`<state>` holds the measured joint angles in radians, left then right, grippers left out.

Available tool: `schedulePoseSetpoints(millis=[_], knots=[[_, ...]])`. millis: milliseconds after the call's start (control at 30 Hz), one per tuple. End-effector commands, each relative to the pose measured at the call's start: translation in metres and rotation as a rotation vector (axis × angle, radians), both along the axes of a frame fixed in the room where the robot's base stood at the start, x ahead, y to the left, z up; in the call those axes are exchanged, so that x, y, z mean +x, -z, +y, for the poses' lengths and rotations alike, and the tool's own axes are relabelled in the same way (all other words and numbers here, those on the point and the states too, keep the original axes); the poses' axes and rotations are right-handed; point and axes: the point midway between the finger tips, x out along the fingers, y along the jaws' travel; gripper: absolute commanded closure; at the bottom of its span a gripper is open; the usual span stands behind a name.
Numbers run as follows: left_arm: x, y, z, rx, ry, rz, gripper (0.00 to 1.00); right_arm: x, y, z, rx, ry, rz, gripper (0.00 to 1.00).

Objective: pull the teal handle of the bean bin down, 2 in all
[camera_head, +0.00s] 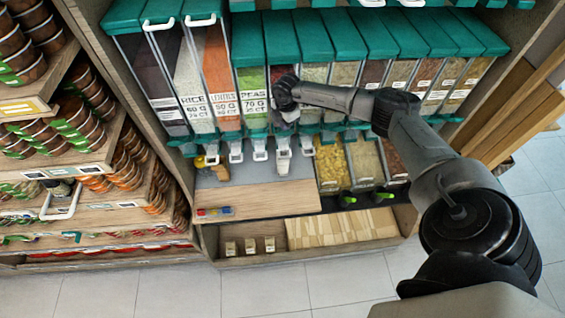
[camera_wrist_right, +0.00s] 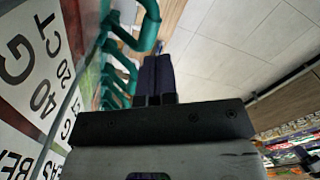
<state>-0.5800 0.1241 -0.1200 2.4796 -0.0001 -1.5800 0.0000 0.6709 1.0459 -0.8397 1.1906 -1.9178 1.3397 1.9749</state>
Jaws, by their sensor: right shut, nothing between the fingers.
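A row of clear bins with teal lids holds dry goods. Teal handles and white spouts sit under the bins. My right gripper (camera_head: 287,118) is in front of the bin just right of the green PEAS label (camera_head: 254,97), and my arm hides that bin's front. In the right wrist view the dark fingers (camera_wrist_right: 157,77) are together and empty. A teal handle (camera_wrist_right: 147,24) is just beyond their tips, and I cannot tell whether they touch. More teal handles (camera_wrist_right: 118,52) line up at the left. A partly cut label starting "BE" (camera_wrist_right: 10,167) shows at the lower left. My left gripper is not in view.
A grey and wood ledge (camera_head: 265,197) lies below the spouts. Open bins with yellow pieces (camera_head: 331,165) and other goods stand right of it. Shelves of stacked jars (camera_head: 72,135) are at the left. The tiled floor (camera_head: 255,288) in front is clear.

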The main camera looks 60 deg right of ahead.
Motion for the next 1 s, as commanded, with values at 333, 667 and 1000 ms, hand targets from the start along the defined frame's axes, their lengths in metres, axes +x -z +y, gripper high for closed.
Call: schedulePoseSetpoints(millis=[333, 667, 1000], knots=[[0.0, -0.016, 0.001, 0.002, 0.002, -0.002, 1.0, -0.012, -0.025, 0.015, 0.0, 0.0, -0.001, 1.0], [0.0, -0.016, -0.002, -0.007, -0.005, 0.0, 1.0, -0.017, -0.033, 0.021, 0.0, 0.001, 0.001, 1.0], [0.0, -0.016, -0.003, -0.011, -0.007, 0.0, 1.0, -0.017, -0.033, 0.021, 0.0, 0.001, 0.0, 1.0]])
